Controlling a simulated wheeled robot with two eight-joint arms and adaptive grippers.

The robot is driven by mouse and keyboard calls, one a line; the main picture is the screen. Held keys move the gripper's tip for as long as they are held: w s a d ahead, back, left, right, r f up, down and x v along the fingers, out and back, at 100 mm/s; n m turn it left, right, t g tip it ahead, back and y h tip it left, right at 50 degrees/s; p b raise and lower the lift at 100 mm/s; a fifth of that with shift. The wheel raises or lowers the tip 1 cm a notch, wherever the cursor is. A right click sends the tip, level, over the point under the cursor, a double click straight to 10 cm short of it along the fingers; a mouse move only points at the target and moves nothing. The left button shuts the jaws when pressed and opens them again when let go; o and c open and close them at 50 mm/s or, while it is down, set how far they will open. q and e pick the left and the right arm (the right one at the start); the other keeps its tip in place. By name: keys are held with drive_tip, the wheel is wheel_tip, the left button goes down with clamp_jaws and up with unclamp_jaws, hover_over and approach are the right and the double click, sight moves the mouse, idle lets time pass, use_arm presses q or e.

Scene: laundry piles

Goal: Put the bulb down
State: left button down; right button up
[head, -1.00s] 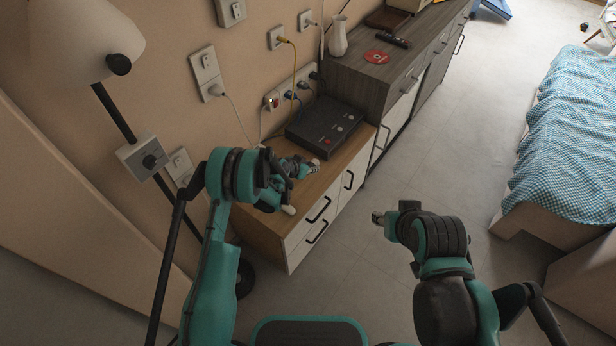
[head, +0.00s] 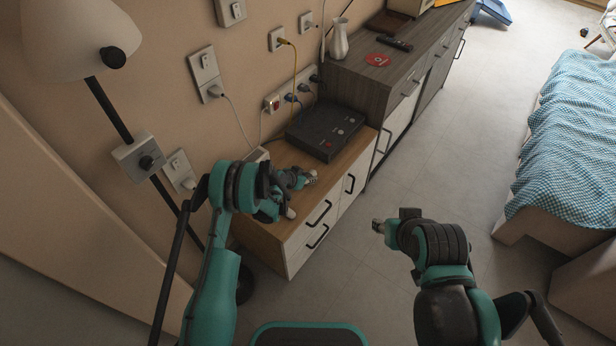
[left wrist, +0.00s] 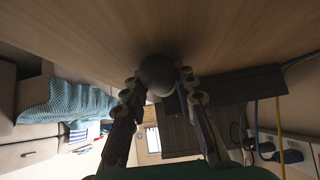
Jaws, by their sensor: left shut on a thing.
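My left gripper (head: 301,195) is over the light wooden top of the low cabinet (head: 345,165), near its front edge. In the left wrist view, the left gripper (left wrist: 158,88) is shut on a dark, rounded bulb (left wrist: 157,74), with one finger on each side. The wooden top (left wrist: 120,25) shows close by the bulb; whether they touch I cannot tell. In the head view the bulb is not clearly visible. My right gripper (head: 378,225) is over the floor to the right of the cabinet; its jaws are too small to judge.
A black box with buttons (head: 325,131) stands on the cabinet behind my left gripper, with cables to wall sockets. A floor lamp (head: 80,40) stands at the left. A taller dresser (head: 375,75) adjoins the cabinet. A bed (head: 575,140) is at the right; the floor between is clear.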

use_arm(q)
drive_tip(key=shift+f, duration=0.15)
drive_tip(key=c, duration=1.2)
unclamp_jaws()
drive_tip(key=shift+f, duration=0.1)
drive_tip(key=shift+r, duration=0.25)
drive_tip(key=s+a+r+n+y+p, duration=0.1)
drive_tip(key=s+a+r, duration=0.3)
drive_tip(key=r, duration=0.7)
drive_tip(key=s+a+r+n+y+p, duration=0.1)
drive_tip(key=s+a+r+p, duration=0.15)
drive_tip(key=s+r, duration=0.65)
drive_tip(key=s+a+r+n, duration=0.1)
drive_tip(key=s+a+r, duration=0.25)
drive_tip(key=r, duration=0.85)
drive_tip(key=s+a+r+n+y, duration=0.1)
drive_tip(key=s+a+r, duration=0.1)
drive_tip(key=s, duration=0.5)
drive_tip(key=s+a+r+n+y, duration=0.1)
drive_tip(key=s+a+r, duration=0.1)
drive_tip(key=s, duration=0.6)
drive_tip(key=s+a+r+n+y, duration=0.1)
drive_tip(key=s+a+r+n, duration=0.1)
drive_tip(key=s, duration=0.6)
drive_tip(key=shift+a+r+y, duration=0.2)
drive_tip(key=shift+r+y, duration=0.1)
drive_tip(key=shift+r, duration=0.1)
